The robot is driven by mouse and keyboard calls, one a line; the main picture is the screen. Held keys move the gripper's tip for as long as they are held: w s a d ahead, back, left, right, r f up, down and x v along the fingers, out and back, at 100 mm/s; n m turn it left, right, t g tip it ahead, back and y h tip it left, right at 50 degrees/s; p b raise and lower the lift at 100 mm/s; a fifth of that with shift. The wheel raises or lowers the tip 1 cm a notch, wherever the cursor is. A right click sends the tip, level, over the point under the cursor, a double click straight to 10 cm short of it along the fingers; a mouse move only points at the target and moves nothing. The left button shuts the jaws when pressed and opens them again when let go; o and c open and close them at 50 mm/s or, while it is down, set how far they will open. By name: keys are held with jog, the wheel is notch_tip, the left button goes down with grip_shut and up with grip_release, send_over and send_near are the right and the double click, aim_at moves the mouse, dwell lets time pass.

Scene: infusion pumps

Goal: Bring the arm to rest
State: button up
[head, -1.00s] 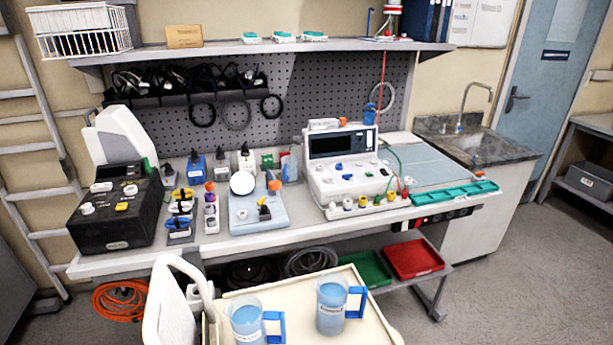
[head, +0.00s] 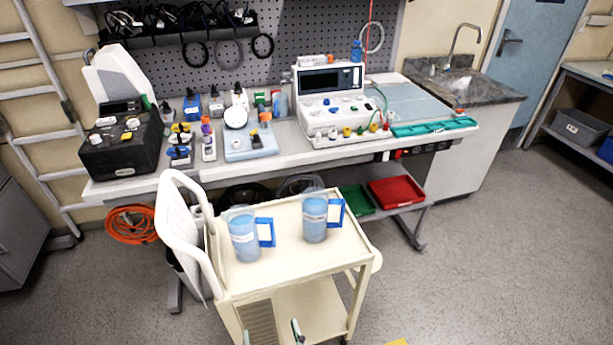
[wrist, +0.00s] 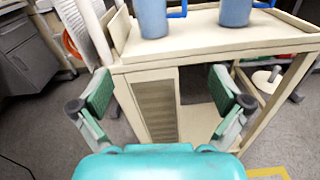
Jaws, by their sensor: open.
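My gripper (wrist: 160,98) is open and empty in the wrist view, its two green-padded fingers spread wide in front of the cream cart (wrist: 215,40). In the head view only its fingertips (head: 271,332) show at the bottom edge, in front of the cart (head: 275,285). Nothing is between the fingers except the view of the cart's side and lower shelf. Two blue jugs with blue handles, a left jug (head: 245,238) and a right jug (head: 315,220), stand upright on the cart top, apart from my gripper.
A white panel (head: 180,225) stands at the cart's left end. Behind is a workbench (head: 290,148) with a white instrument (head: 335,105) and a black box (head: 120,150). Red tray (head: 396,190) and green tray (head: 357,200) sit below it. Floor at right (head: 500,240) is clear.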

jog(key=s+d+f+m+g, duration=0.2)
jog(key=s+d+f+m, duration=0.1)
jog(key=s+d+m, duration=0.5)
jog(key=s+d+f+m+g, duration=0.1)
jog(key=s+d+f+m, duration=0.1)
jog(key=s+d+m, duration=0.6)
jog(key=s+d+r+m+h, duration=0.2)
jog(key=s+d+r+m, duration=0.3)
jog(key=m, duration=0.6)
jog(key=s+d+r+m+h, duration=0.2)
jog(key=s+d+r+m, duration=0.3)
jog(key=s+m, duration=0.3)
jog(key=r+m, duration=0.1)
jog(key=m, duration=0.2)
jog(key=shift+s+d+r+t+h, duration=0.2)
jog(key=shift+s+r+t+h, duration=0.1)
jog(key=shift+r+t+h, duration=0.1)
